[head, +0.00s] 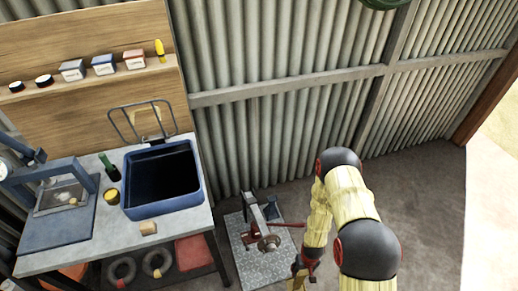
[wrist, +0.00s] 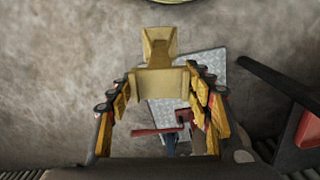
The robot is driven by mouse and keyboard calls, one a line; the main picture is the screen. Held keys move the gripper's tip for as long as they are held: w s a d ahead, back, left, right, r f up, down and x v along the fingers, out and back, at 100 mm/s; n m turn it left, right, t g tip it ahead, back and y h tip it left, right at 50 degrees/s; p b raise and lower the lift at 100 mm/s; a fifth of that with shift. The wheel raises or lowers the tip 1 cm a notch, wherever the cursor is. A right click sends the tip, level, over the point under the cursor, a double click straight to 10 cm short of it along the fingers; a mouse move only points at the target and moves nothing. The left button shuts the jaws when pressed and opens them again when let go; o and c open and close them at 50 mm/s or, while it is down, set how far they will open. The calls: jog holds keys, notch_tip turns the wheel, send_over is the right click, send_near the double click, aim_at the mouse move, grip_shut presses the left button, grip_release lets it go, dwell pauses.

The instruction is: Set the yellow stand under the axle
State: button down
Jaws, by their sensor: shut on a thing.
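The yellow stand (wrist: 160,80) is between the two fingers of my gripper (wrist: 163,90) in the wrist view, with both fingers closed against its sides. Its narrower upright part points to the top of that picture. In the head view my gripper (head: 306,270) is low, near the bottom edge, and the stand cannot be made out clearly there. What looks like the axle, with a round metal hub (head: 269,242), is on a grey metal plate (head: 248,264) to the left of my gripper. In the wrist view the plate (wrist: 207,75) lies behind the stand, and the axle is partly hidden.
A red bar (head: 289,225) sticks out from the axle assembly toward my arm. A workbench (head: 60,262) with a blue basin (head: 165,208) stands at the left. A corrugated wall (head: 250,140) closes the back. Bare floor (head: 435,215) is free at the right.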

jog(key=w+r, duration=0.4)
jog(key=r, duration=0.8)
jog(key=w+r+m, duration=0.1)
jog(key=w+r, duration=0.4)
jog(key=r, duration=0.7)
jog(key=w+r, duration=0.5)
jog(key=r, duration=0.7)
jog(key=shift+w+a+r, duration=0.15)
jog(key=shift+w+a, duration=0.05)
jog(key=shift+a, duration=0.15)
